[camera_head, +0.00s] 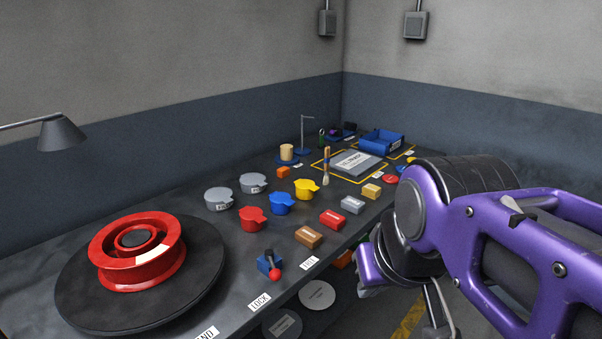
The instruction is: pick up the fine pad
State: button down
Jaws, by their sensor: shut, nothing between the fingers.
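Small labelled pads lie in a slanting row on the dark bench: a brown pad (308,237), a red pad (333,219), a grey pad (352,204) and a yellow pad (371,191). Their labels are too small to read, so I cannot tell which is the fine pad. My purple arm fills the lower right, to the right of the row and apart from it in the picture.
A red wheel rim (137,251) sits on a black turntable (75,285) at the left. Red (253,219), blue (281,204), yellow (306,189) and grey cups stand behind the pads. A red-knobbed lever (273,268) is near the front edge. A blue tray (382,141) stands at the back.

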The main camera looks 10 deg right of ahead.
aim_at(354, 205)
jog(key=z, duration=0.4)
jog(key=u, duration=1.65)
jog(key=z, duration=1.65)
jog(key=i+l+u, duration=0.2)
jog(key=i+l, duration=0.35)
jog(key=i+l+u, duration=0.2)
jog(key=i+l, duration=0.35)
jog(key=l, duration=0.2)
